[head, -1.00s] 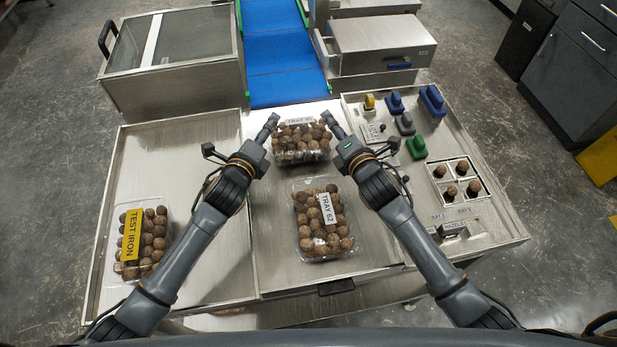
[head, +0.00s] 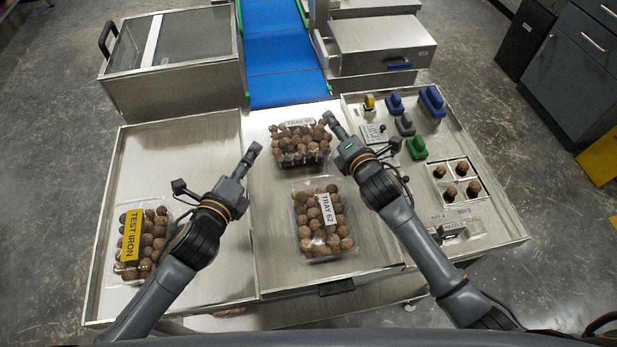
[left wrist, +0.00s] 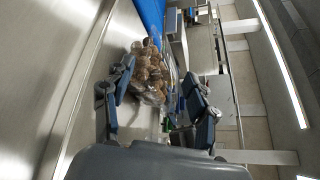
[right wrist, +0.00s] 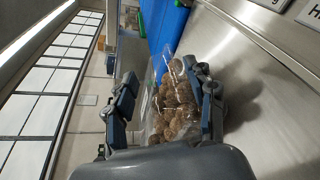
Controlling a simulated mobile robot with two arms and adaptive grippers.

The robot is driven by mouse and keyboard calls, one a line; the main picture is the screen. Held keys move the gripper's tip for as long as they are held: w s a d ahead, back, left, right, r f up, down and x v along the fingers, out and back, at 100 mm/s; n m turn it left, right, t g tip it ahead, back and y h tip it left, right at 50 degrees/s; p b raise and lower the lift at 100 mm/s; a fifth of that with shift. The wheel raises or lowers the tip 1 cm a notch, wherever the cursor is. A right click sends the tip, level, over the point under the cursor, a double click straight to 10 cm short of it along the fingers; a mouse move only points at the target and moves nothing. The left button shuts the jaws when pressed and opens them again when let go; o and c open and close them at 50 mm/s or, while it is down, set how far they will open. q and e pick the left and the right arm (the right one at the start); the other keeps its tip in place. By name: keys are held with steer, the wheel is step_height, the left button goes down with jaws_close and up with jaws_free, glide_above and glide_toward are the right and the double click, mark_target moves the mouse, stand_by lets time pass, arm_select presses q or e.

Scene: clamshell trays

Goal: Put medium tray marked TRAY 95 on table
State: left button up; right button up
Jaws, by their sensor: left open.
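A clear clamshell tray (head: 302,150) of round brown items stands at the back of the middle table section. Its small label looks like TRAY 95 but is hard to read. It also shows between the fingers in the left wrist view (left wrist: 152,85) and in the right wrist view (right wrist: 172,108).
A tray marked TRAY 62 (head: 325,215) lies just in front. A tray marked TEST IRON (head: 131,236) lies on the left section. A blue conveyor (head: 272,60) rises behind. Blue, green and grey blocks and a divided box (head: 461,180) occupy the right panel. The left section's back is clear.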

steer(key=v, duration=1.2)
steer(key=shift+r, duration=0.1)
